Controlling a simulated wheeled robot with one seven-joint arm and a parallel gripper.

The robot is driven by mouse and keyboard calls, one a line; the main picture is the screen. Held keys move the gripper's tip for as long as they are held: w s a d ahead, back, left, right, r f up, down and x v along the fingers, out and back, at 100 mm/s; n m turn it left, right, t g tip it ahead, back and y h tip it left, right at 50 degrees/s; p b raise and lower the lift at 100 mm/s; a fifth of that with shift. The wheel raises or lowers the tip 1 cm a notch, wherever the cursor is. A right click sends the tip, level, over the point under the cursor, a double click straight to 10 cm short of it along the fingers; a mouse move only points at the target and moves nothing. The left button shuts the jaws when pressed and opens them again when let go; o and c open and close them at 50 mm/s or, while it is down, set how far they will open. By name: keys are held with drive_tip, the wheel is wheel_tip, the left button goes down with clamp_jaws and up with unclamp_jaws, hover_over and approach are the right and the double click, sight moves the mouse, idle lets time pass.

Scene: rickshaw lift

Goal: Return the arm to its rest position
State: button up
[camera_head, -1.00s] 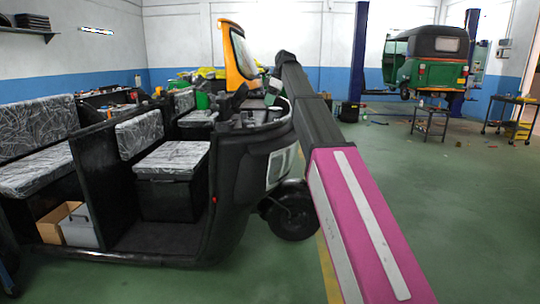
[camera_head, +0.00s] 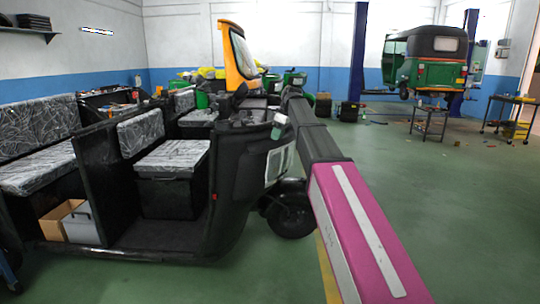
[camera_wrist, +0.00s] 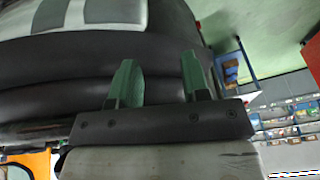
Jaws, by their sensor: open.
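My arm stretches from the lower right of the head view, with a pink link (camera_head: 362,238) and a dark link (camera_head: 312,130) beyond it. My gripper (camera_wrist: 158,82) shows in the wrist view with two green fingers set apart and nothing between them. The black front body of a rickshaw (camera_wrist: 130,50) fills the view behind the fingers; I cannot tell how close it is. In the head view my arm passes in front of or beside the right end of this rickshaw (camera_head: 238,175).
A green rickshaw (camera_head: 430,65) is raised at the back right between blue posts. A tool trolley (camera_head: 510,112) stands at the far right.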

drive_tip(key=s+d+f+m+h, duration=0.1)
drive_tip(key=s+d+f+m, duration=0.15)
drive_tip(key=f, duration=0.55)
drive_tip(key=s+d+f+m, duration=0.2)
drive_tip(key=s+d+f, duration=0.15)
drive_tip(key=f, duration=0.45)
drive_tip(key=s+d+f+m+h, duration=0.1)
drive_tip(key=s+d+f+m, duration=0.2)
drive_tip(key=s+f, duration=0.5)
drive_tip(key=s+d+f+m+h, duration=0.1)
drive_tip(key=s+d+f+m, duration=0.2)
drive_tip(key=s+f, duration=0.6)
drive_tip(key=s+d+f+m, duration=0.3)
drive_tip(key=s+f, duration=0.5)
drive_tip(key=f, duration=0.1)
drive_tip(key=shift+s+d+f+m+h, duration=0.35)
drive_tip(key=shift+h, duration=0.05)
